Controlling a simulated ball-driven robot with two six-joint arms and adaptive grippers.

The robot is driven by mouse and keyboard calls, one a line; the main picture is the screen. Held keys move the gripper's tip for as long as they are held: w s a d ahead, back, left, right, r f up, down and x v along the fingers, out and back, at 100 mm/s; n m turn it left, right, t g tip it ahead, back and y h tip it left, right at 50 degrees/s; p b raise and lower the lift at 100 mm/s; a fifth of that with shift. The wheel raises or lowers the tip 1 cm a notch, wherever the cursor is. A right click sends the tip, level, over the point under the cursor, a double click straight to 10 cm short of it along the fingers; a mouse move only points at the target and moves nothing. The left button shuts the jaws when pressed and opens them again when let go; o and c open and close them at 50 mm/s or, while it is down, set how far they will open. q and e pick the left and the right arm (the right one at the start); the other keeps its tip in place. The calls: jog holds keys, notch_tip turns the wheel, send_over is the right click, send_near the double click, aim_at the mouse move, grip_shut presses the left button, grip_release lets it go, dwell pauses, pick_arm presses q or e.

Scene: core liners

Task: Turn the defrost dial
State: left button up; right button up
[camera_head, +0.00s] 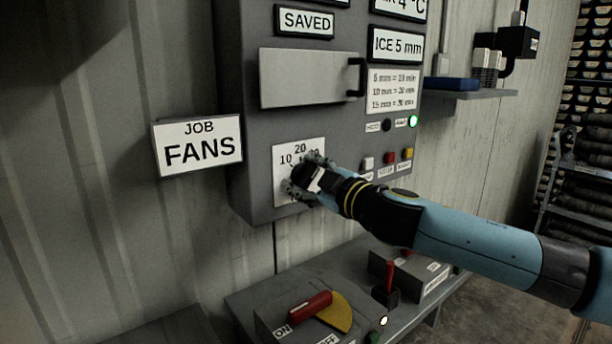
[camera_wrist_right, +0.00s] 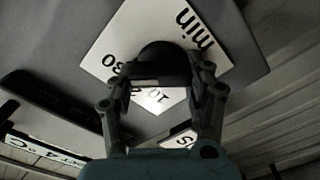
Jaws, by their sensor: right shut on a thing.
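The defrost dial is a dark round knob (camera_wrist_right: 162,56) on a white plate (camera_head: 287,185) marked 10, 20 and "min", low on the grey control panel (camera_head: 258,205). My right gripper (camera_head: 302,180) reaches in from the right and is at the dial. In the right wrist view its two fingers (camera_wrist_right: 162,85) stand on either side of the knob and are shut on it. In the head view the gripper hides the knob and part of the scale, so the dial's setting cannot be read. My left gripper is not in view.
A sign reading "JOB FANS" (camera_head: 198,146) sticks out left of the panel. White, red and yellow buttons (camera_head: 389,158) sit right of the dial. Below is a bench with a red-handled lever (camera_head: 310,305) and a second red lever (camera_head: 389,277). A shelf (camera_head: 470,95) is at the right.

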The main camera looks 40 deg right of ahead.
jog(key=n+p, duration=0.1)
jog(key=n, duration=0.3)
jog(key=shift+f+n, duration=0.15)
jog(key=shift+n, duration=0.15)
jog(key=n, duration=0.4)
jog(key=shift+a+f+p, duration=0.1)
jog(key=shift+f+p, duration=0.05)
jog(key=shift+p, duration=0.25)
jog(key=n+p, duration=0.1)
jog(key=n, duration=0.4)
jog(key=shift+f, duration=0.2)
jog(key=shift+f+n+p, duration=0.2)
jog(key=shift+n+p, duration=0.1)
jog(key=shift+n, duration=1.6)
jog(key=o, duration=1.2)
jog(key=shift+r, duration=0.1)
jog(key=shift+s, duration=0.15)
